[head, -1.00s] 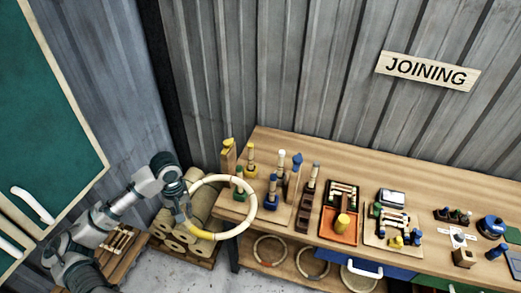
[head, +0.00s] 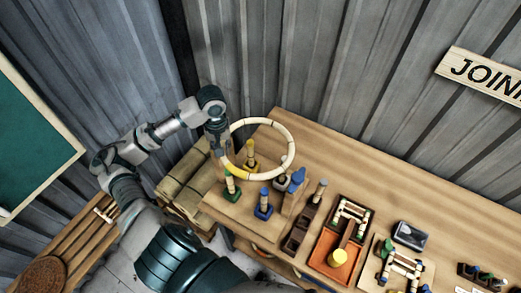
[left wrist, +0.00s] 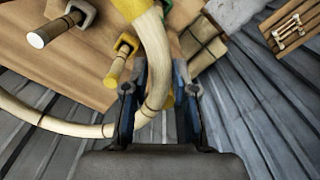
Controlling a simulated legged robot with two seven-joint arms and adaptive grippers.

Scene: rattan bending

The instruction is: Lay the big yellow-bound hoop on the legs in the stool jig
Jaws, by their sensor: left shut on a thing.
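The big hoop (head: 293,143) is pale rattan with a yellow binding on its near-left side. My left gripper (head: 222,152) is shut on its left side and holds it over the stool jig (head: 221,203) at the left end of the bench. The hoop also crosses the left wrist view (left wrist: 154,62) between the fingers (left wrist: 158,80). Upright legs stand in coloured sockets: a green one (head: 231,186), a yellow one (head: 250,158) and a blue one (head: 263,204). Another leg (head: 282,180) shows under the hoop's right side. I cannot tell whether hoop and legs touch. My right gripper is out of view.
A dark wooden rack (head: 295,238) and an orange tray (head: 326,262) with a yellow-topped piece stand right of the jig. Rolled bundles (head: 183,190) lie left of the bench. The corrugated wall is close behind. The bench's back strip is clear.

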